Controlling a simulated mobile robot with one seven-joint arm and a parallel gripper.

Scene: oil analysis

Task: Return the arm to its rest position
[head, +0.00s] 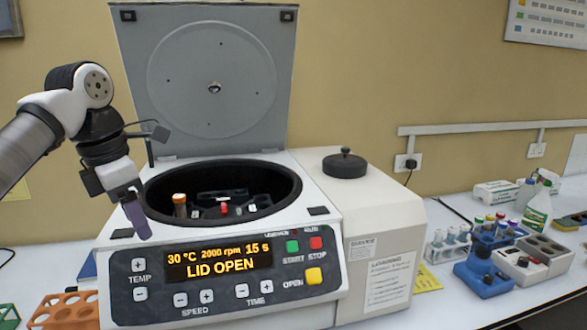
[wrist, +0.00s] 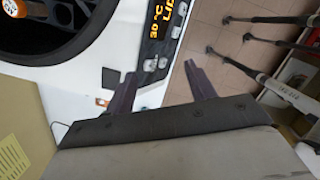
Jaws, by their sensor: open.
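My gripper (head: 137,217) hangs at the left front of the centrifuge (head: 325,230), fingers pointing down, beside the bowl's left rim. In the wrist view my gripper (wrist: 163,82) shows two dark purple fingers spread apart with nothing between them. My arm comes in from the left edge of the head view and bends at a raised joint. The centrifuge lid (head: 215,85) stands open, and its display (head: 218,265) reads LID OPEN. A tube with an orange-brown cap (head: 180,203) stands in the rotor bowl (head: 265,181); its orange cap also shows in the wrist view (wrist: 12,8).
An orange rack (head: 68,310) sits at the lower left of the bench. A black knob (head: 344,163) tops the centrifuge's right side. Tube racks (head: 485,268), a spray bottle (head: 541,203) and boxes crowd the right. Stool legs (wrist: 260,20) show on the floor in the wrist view.

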